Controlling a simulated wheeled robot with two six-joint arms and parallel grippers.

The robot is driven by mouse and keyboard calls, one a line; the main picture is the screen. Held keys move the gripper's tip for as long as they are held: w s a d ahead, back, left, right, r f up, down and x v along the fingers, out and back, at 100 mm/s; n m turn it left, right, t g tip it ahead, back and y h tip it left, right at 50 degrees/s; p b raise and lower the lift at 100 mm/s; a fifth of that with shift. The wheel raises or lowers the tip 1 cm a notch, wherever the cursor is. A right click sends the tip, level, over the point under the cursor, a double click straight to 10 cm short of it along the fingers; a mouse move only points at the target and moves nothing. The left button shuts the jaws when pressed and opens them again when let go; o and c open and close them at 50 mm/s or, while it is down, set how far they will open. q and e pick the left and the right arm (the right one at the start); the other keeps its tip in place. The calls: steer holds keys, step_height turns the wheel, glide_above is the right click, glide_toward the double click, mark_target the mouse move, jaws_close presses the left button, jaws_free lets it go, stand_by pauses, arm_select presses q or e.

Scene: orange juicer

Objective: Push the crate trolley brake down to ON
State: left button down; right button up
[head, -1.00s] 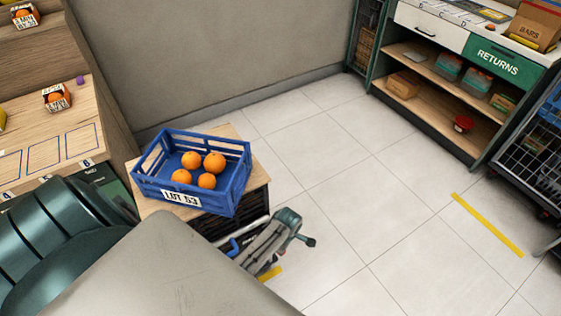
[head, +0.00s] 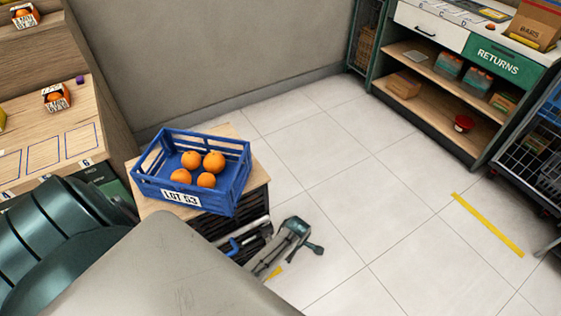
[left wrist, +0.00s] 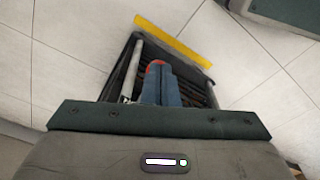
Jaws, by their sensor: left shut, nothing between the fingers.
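The crate trolley (head: 262,202) stands left of centre in the head view, with a wooden top and dark slatted side. In the left wrist view I look down on its dark slatted frame (left wrist: 134,63). My left gripper (left wrist: 161,74) is shut and empty, its two blue-grey fingers together over the frame. A small red piece (left wrist: 155,63) shows at the fingertips; it may be the brake, mostly hidden by the fingers. I cannot tell whether they touch it or how it is set. In the head view my own arm hides much of the trolley's lower near side.
A blue crate (head: 172,196) marked LOT 53 holds several oranges on the trolley. Yellow tape (left wrist: 172,40) lies on the floor beside the frame. Wooden shelving (head: 110,125) stands left, a returns counter (head: 440,97) at back right.

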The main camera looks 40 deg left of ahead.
arm_select(q)
step_height(320, 180, up, 11)
steer(key=d, duration=0.1)
steer(key=shift+f, duration=0.15)
stand_by(0.3)
stand_by(0.5)
steer(key=s+a+f+m, duration=0.1)
steer(key=s+f+m, duration=0.5)
steer(key=f, duration=0.4)
steer(key=s+a+f+m, duration=0.2)
steer(key=s+f+m, duration=0.2)
steer(key=s+f, duration=0.55)
steer(key=s+a+f+m, duration=0.1)
steer(key=s+f+m, duration=0.2)
steer(key=s, duration=0.4)
steer(key=s+a+f+m+t, duration=0.1)
steer(key=s+f+m, duration=0.2)
steer(key=s, duration=0.4)
steer(key=s+a+f+m, duration=0.2)
steer(key=s+f+m, duration=0.1)
steer(key=s+f, duration=0.2)
steer(key=shift+s, duration=1.05)
steer(key=shift+f, duration=0.1)
